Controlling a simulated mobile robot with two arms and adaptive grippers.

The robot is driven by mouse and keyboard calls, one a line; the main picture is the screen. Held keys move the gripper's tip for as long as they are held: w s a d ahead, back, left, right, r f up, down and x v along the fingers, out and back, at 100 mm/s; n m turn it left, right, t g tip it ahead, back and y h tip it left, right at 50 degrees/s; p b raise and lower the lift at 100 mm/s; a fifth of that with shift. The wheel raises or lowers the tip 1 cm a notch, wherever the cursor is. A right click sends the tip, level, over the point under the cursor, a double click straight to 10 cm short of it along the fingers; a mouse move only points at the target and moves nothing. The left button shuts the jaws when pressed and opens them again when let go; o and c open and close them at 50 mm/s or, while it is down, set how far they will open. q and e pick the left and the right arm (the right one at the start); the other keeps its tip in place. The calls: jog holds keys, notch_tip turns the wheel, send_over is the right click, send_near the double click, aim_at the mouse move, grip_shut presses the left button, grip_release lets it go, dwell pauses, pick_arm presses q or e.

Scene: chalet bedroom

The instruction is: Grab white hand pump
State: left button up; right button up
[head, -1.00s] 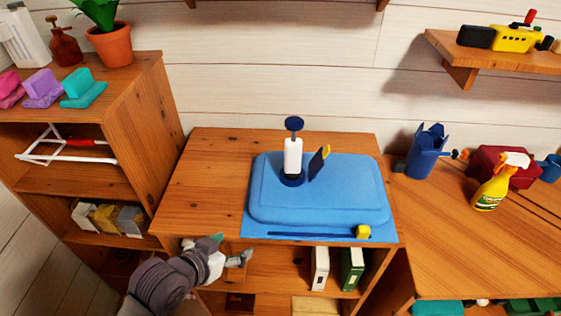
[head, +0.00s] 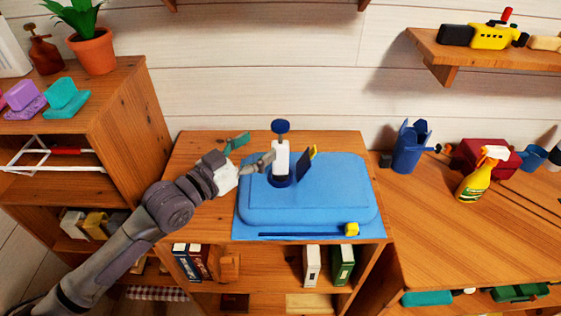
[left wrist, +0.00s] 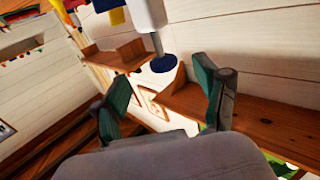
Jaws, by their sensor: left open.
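The white hand pump (head: 281,157) stands upright on the blue pad (head: 330,208), with a blue round handle on top and a blue base. My left gripper (head: 256,149) is open and empty just left of the pump, its fingers pointing toward the pump's white body. In the left wrist view the pump's white body (left wrist: 147,14) and blue handle show upside down beyond the open left fingers (left wrist: 162,95). No contact between fingers and pump is clear. My right gripper is out of view.
A dark blue piece with a yellow edge (head: 304,164) stands right beside the pump. A shelf (head: 125,100) rises on the left.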

aim_at(274, 133)
pick_arm(q)
jog(key=p+x, duration=0.1)
jog(key=x, duration=0.3)
jog(key=p+x, duration=0.1)
jog(key=x, duration=0.2)
jog(key=shift+w+r+p, duration=0.1)
jog(key=shift+r+p, duration=0.25)
jog(key=shift+w+d+f, duration=0.2)
jog(key=shift+w+d, duration=0.15)
jog(key=shift+w, duration=0.05)
jog(key=shift+s+a, duration=0.1)
jog(key=shift+a, duration=0.05)
jog(key=shift+c, duration=1)
jog(key=shift+r, duration=0.1)
grip_shut()
